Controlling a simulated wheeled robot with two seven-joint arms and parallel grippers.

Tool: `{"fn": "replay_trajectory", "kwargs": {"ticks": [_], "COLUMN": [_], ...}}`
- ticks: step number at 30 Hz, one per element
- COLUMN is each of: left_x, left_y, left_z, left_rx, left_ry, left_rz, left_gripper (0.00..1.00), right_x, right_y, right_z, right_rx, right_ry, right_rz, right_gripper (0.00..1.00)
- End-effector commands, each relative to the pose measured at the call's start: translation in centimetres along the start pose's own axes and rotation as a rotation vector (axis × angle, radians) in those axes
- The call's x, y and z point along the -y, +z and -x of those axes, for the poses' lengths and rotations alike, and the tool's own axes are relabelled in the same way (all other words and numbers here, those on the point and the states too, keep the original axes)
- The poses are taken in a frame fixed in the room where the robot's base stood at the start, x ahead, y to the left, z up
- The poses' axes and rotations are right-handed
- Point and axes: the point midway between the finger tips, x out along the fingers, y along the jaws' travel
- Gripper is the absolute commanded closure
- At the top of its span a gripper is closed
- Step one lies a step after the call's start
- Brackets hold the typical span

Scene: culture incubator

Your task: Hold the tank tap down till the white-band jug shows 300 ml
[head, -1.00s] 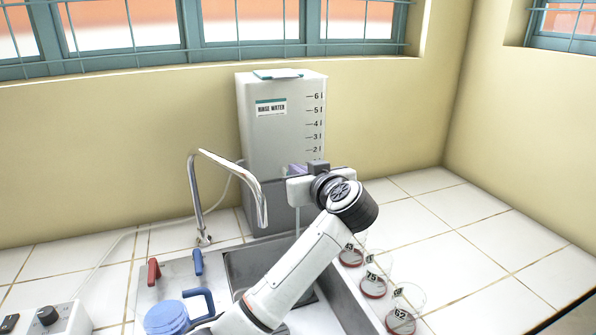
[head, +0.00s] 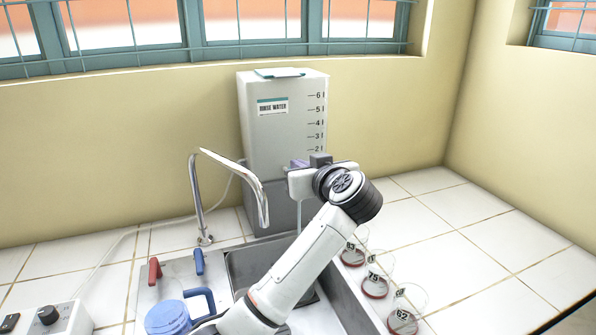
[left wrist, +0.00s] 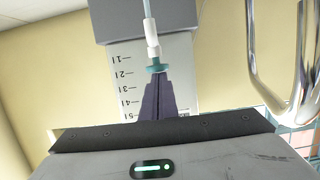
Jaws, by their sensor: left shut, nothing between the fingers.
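The white rinse water tank (head: 275,135) stands on a grey block against the wall, its scale on the front. In the left wrist view the tank (left wrist: 180,75) appears upside down. Its tap, a white spout with a teal disc (left wrist: 156,68), shows there. My left gripper (left wrist: 157,85) is shut, its dark fingertips at the teal disc and seemingly touching it. In the head view the left gripper (head: 298,165) is in front of the tank's lower part. A thin pale line (head: 299,216) runs down below it, water or tube. I cannot make out the white-band jug.
A sink (head: 240,262) with a curved metal faucet (head: 262,200) lies under my left arm. Red and blue handles (head: 154,270) and a blue round object (head: 167,318) are at left. Several numbered dishes (head: 374,287) stand at right, close to the arm.

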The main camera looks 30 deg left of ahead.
Motion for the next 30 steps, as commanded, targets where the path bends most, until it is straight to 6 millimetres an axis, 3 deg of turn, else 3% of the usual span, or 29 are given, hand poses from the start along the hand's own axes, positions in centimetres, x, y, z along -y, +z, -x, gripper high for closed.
{"fn": "replay_trajectory", "kwargs": {"ticks": [3,9,15,21,30], "left_x": [-0.5,-0.4,-0.3,-0.2,-0.2], "left_y": [-2.6,-2.5,-2.7,-2.8,-2.8], "left_z": [1.3,6.2,9.5,10.8,10.8], "left_rx": [-0.013,-0.016,-0.020,-0.021,-0.022], "left_ry": [0.012,0.013,0.011,0.007,0.008], "left_rz": [0.009,0.011,0.010,0.010,0.010], "left_gripper": [1.00,1.00,1.00,1.00,1.00], "right_x": [0.0,0.0,-0.1,-0.1,-0.1], "right_y": [0.0,0.4,0.6,0.7,0.7], "right_z": [-0.1,-0.4,-0.6,-0.7,-0.6], "right_rx": [0.000,0.000,0.000,0.000,0.000], "right_ry": [0.000,0.000,0.000,0.000,0.000], "right_rz": [0.000,0.000,0.000,0.000,0.000], "right_gripper": [0.16,0.16,0.16,0.16,0.16]}}
